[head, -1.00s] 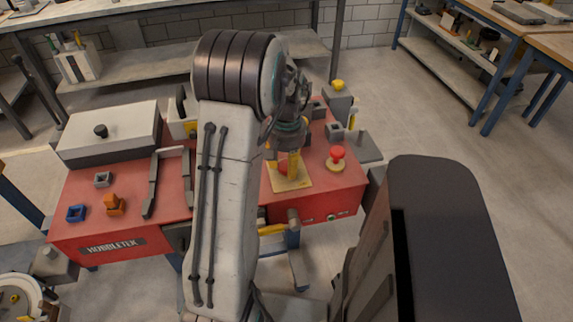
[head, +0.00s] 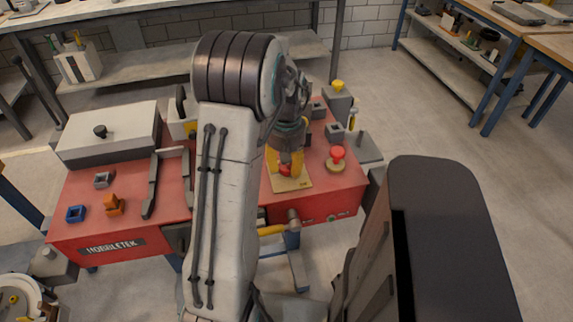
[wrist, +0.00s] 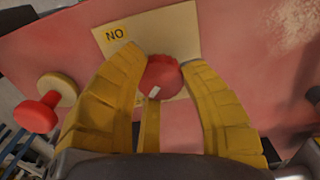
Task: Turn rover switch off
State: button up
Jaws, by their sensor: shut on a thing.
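The rover switch is a red knob with a small white mark (wrist: 160,80) on a beige plate (wrist: 180,35), which carries a yellow label. The label's letters look upside down in the wrist view. In the head view the knob (head: 285,171) and plate (head: 298,184) are near the red bench's front edge. My gripper's yellow fingers (wrist: 163,66) are shut on the knob, one on each side. The gripper (head: 285,164) points down over the plate in the head view. The knob's underside is hidden.
A red mushroom-shaped button (head: 337,153) stands on a round beige base right of the plate; it also shows in the wrist view (wrist: 38,115). A hammer (head: 280,228) hangs at the front edge.

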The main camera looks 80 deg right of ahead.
aim_at(287, 165)
jog(key=shift+a+f, duration=0.15)
jog(key=o, duration=1.2)
notch_tip(287, 165, up, 12)
jog(key=shift+r, duration=0.1)
dwell(0.8)
